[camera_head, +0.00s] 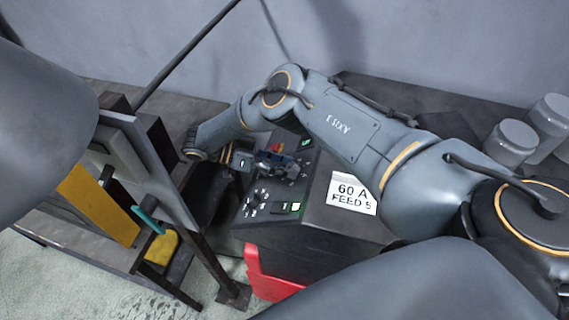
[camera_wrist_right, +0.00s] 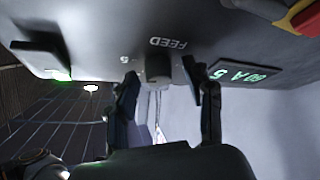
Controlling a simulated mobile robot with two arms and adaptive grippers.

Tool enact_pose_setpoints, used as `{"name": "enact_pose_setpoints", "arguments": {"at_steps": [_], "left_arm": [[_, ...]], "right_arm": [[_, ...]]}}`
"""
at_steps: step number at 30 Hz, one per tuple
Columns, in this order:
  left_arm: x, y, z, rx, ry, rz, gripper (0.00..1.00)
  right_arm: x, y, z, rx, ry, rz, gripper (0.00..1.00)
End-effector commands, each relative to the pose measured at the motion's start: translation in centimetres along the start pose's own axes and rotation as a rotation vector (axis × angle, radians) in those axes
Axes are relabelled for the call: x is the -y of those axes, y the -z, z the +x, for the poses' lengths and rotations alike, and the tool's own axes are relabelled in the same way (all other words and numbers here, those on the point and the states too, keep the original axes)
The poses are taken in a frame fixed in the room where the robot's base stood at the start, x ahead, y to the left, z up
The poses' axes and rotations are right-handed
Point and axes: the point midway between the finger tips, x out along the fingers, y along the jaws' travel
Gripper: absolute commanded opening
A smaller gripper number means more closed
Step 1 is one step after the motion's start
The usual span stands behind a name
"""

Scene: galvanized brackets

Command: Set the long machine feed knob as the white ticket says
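The white ticket (camera_head: 351,193) on top of the dark machine (camera_head: 330,222) reads "60 A FEED 5". My right gripper (camera_head: 272,160) is at the machine's sloped panel in the head view. In the right wrist view, the dark feed knob (camera_wrist_right: 158,68) stands under the upside-down word "FEED", with a 5 beside it. My right gripper's fingers (camera_wrist_right: 160,82) are open on either side of the knob, with gaps showing. A green display (camera_wrist_right: 245,75) appears to read "60 A 5". My left gripper is out of view.
A red-yellow part (camera_wrist_right: 297,14) shows at the wrist view's corner. A rack with yellow pieces (camera_head: 100,205) stands left; grey canisters (camera_head: 510,142) stand right.

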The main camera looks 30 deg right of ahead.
Motion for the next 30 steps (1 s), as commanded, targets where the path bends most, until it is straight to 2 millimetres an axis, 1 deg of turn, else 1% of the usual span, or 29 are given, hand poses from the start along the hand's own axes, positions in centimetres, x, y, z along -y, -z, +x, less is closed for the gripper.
{"name": "enact_pose_setpoints", "arguments": {"at_steps": [5, 8, 11, 18, 21, 24, 30], "left_arm": [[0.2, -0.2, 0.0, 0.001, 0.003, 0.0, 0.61], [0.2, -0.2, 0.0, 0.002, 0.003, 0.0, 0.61], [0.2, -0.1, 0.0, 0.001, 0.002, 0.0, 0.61], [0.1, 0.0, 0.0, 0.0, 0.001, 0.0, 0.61], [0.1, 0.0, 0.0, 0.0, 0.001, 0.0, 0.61], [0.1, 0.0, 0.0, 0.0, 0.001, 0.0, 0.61], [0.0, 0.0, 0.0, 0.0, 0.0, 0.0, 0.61]], "right_arm": [[0.0, 0.1, 0.0, 0.0, 0.0, -0.001, 0.52], [-0.2, 0.5, -0.2, 0.0, 0.001, -0.001, 0.52], [-0.6, 1.7, -0.8, 0.0, 0.003, 0.0, 0.52], [-2.4, 5.6, -2.4, -0.001, 0.003, 0.001, 0.52], [-3.1, 7.0, -3.0, -0.001, 0.002, 0.001, 0.52], [-3.5, 7.9, -3.4, -0.001, 0.002, 0.001, 0.52], [-3.9, 8.5, -3.6, 0.0, -0.001, -0.001, 0.52]]}}
